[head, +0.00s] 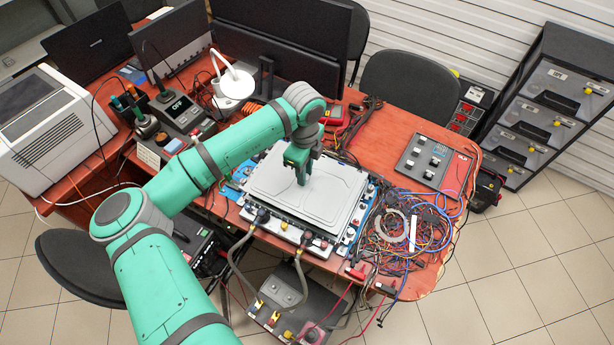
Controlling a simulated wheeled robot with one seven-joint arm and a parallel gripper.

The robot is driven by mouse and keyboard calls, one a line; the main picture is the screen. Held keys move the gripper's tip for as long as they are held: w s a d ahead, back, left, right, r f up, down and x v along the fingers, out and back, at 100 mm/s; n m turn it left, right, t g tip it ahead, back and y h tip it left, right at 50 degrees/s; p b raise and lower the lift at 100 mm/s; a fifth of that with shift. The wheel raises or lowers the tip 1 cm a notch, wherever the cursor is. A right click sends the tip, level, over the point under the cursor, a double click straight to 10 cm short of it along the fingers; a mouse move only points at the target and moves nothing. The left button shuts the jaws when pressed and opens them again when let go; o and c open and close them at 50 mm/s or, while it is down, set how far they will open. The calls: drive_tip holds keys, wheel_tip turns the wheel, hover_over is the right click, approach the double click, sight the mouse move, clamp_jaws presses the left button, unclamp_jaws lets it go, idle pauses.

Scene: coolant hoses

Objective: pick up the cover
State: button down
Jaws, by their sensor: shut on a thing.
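The cover (325,198) is a flat, light grey panel with a raised outline. It lies over a tray-like unit (291,232) with connectors along its edges, on the red-brown table. My gripper (301,181) points down at the upper left-middle part of the cover and is shut on it. The fingertips and the part they grip are too small to make out. I cannot tell whether the cover is lifted off the unit.
Two hoses (239,262) run from the unit's front edge down to a grey box (292,291). Tangled wires (405,230) lie to the right. A switch panel (433,158) lies farther right. Monitors (285,50) and a white lamp (234,83) stand behind.

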drive_tip(key=a+r, duration=0.1)
drive_tip(key=s+a+r, duration=0.1)
drive_tip(key=r, duration=0.1)
drive_tip(key=s+a+r, duration=0.1)
drive_tip(key=a+r, duration=0.1)
drive_tip(key=shift+s, duration=0.25)
drive_tip(key=s+a+r, duration=0.3)
drive_tip(key=s+a, duration=0.2)
drive_tip(key=a, duration=0.2)
drive_tip(key=shift+r, duration=0.4)
